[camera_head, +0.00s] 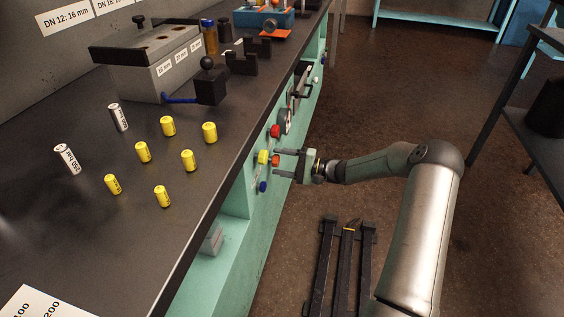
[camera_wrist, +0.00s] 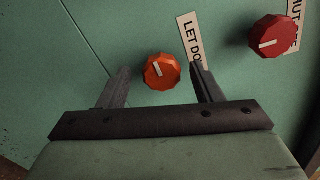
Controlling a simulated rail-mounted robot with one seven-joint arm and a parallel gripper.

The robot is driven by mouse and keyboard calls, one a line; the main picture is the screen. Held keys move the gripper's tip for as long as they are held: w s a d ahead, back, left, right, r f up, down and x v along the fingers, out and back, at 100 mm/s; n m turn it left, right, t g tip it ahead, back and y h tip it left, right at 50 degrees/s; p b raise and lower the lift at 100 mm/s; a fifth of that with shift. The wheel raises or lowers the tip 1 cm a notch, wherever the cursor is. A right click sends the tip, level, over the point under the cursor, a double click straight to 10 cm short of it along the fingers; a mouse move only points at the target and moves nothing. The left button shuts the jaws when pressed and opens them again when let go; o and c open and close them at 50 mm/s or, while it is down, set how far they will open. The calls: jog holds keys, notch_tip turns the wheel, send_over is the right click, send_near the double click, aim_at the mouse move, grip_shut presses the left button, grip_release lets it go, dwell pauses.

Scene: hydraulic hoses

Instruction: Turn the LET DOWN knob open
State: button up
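The LET DOWN knob (camera_wrist: 162,71) is an orange faceted knob with a white pointer line, on the green panel in the wrist view. Its label (camera_wrist: 191,42), partly hidden by a finger, reads "LET DO". My gripper (camera_wrist: 163,82) is open, with one finger on each side of the knob and the knob near the fingertips. I cannot tell whether the fingers touch it; a gap shows on both sides. In the head view my gripper (camera_head: 281,163) is at the bench's front panel, close to the orange knob (camera_head: 275,161).
A red knob (camera_wrist: 273,36) with a partly cut-off label is right of the LET DOWN knob. In the head view, red (camera_head: 275,131), yellow (camera_head: 263,157) and blue (camera_head: 262,186) knobs are close by. The bench top (camera_head: 60,235) holds several yellow cylinders. Floor space lies right of the panel.

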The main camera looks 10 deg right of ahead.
jog(key=shift+d, duration=0.1)
jog(key=p+v, duration=0.2)
jog(key=v, duration=1.5)
jog(key=shift+s+d, duration=0.1)
jog(key=s+a+r+n+g+h+p, duration=0.25)
jog(key=s+a+r+g+p, duration=0.25)
jog(key=a+r, duration=0.3)
jog(key=s+a+r+n+g+h+p, duration=0.25)
jog(key=s+a+r+g+p, duration=0.2)
jog(key=a+r, duration=0.3)
jog(key=s+a+r+n+t+h+p, duration=0.1)
jog(key=s+r+n+t+h+p, duration=0.1)
jog(key=s+r+h+p, duration=0.9)
jog(key=s+r+n+p, duration=0.1)
jog(key=s+r+p, duration=0.2)
jog(key=s+r, duration=0.7)
jog(key=shift+s+a+r+n, duration=0.2)
jog(key=shift+s+a+n, duration=0.15)
jog(key=shift+s, duration=1.05)
